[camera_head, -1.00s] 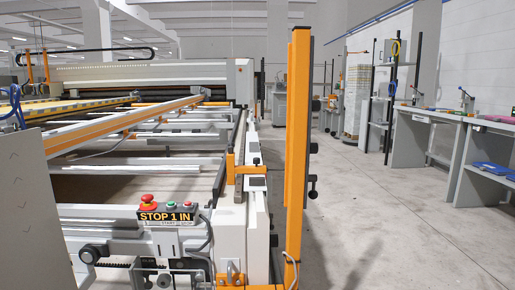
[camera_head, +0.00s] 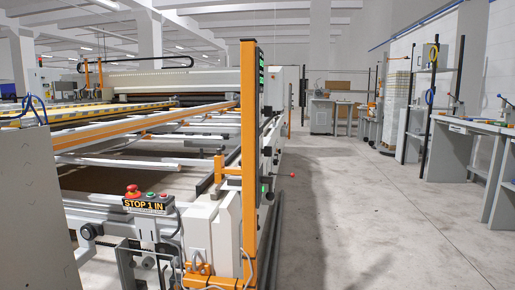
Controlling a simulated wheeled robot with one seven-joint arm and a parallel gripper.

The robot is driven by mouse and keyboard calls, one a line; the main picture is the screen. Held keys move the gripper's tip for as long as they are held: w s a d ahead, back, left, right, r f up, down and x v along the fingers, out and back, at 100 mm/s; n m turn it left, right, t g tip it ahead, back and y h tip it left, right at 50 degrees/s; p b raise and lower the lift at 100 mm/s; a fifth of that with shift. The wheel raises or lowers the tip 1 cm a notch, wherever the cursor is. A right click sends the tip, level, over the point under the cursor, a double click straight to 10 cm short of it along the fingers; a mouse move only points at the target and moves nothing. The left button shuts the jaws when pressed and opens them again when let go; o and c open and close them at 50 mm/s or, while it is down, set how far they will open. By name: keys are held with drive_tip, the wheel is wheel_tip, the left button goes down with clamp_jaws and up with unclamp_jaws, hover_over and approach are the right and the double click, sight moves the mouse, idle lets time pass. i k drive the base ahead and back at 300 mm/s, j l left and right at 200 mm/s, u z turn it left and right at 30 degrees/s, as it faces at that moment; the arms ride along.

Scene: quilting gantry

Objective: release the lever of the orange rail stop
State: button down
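Several orange parts sit on the quilting gantry, and I cannot tell for sure which is the rail stop. An orange bracket (camera_head: 222,172) stands on the side rail, just left of the tall orange post (camera_head: 249,200). A lower orange piece (camera_head: 198,272) with a small upright part sits at the near corner of the frame. A small red ball (camera_head: 293,175) shows right of the post; what it belongs to is not clear. No lever position can be read. My gripper is not in view.
A "STOP 1 IN" box (camera_head: 148,204) with a red button is on the near beam. A grey panel (camera_head: 38,210) stands at near left. The aisle floor (camera_head: 370,220) right of the post is clear. Grey workbenches (camera_head: 455,150) line the right side.

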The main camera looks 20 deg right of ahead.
sight(222, 147)
drive_tip(key=i+l+z, duration=0.1)
drive_tip(key=l, duration=0.3)
drive_tip(key=i+l+z, duration=0.1)
drive_tip(key=i+l, duration=0.15)
drive_tip(key=l, duration=0.15)
drive_tip(key=i+l+z, duration=0.15)
drive_tip(key=l, duration=0.25)
drive_tip(key=i+j+z, duration=0.1)
drive_tip(key=i, duration=0.45)
drive_tip(key=i+j+z, duration=0.1)
drive_tip(key=i, duration=0.4)
drive_tip(key=i+j+z, duration=0.1)
drive_tip(key=i, duration=0.4)
drive_tip(key=i+j, duration=0.05)
drive_tip(key=j, duration=0.05)
